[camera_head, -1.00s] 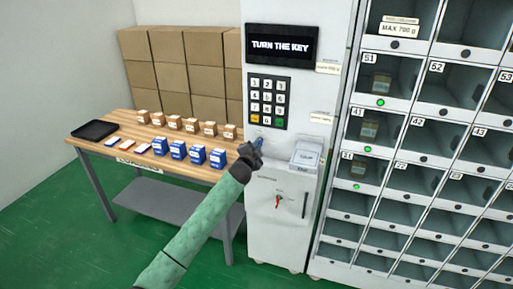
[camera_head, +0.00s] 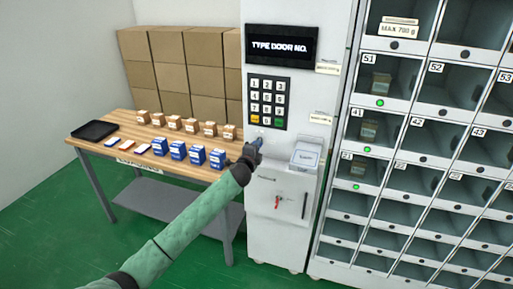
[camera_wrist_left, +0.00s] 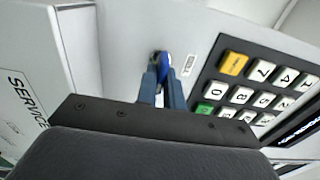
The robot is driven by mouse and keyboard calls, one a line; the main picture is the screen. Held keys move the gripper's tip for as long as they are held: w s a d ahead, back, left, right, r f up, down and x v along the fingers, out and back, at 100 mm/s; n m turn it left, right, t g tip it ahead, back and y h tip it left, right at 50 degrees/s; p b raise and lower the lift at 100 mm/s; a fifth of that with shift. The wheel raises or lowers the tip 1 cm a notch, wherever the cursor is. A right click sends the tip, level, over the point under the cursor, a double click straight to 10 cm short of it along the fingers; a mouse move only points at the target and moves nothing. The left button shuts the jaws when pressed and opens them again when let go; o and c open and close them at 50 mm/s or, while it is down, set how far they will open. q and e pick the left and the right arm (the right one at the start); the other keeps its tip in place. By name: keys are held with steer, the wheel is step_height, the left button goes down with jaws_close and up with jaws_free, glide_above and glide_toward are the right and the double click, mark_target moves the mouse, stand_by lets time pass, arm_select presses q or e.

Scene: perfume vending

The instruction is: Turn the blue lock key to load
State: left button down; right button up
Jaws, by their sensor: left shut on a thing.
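My left gripper (camera_head: 257,145) reaches the front of the white vending cabinet (camera_head: 278,170), just below the keypad. In the left wrist view, its two fingers (camera_wrist_left: 163,82) are shut on the blue lock key (camera_wrist_left: 165,59), which sits in a round metal lock on the panel. Much of the key is hidden between the fingers, so its exact angle is hard to tell. The display (camera_head: 282,43) reads "TYPE DOOR NO." My right gripper is not in view.
The keypad (camera_head: 267,102) is just above the gripper. A small labelled unit (camera_head: 305,155) juts out to its right. Numbered lockers (camera_head: 430,140) stand at the right. A wooden table (camera_head: 135,127) at left holds a black tray and several boxes.

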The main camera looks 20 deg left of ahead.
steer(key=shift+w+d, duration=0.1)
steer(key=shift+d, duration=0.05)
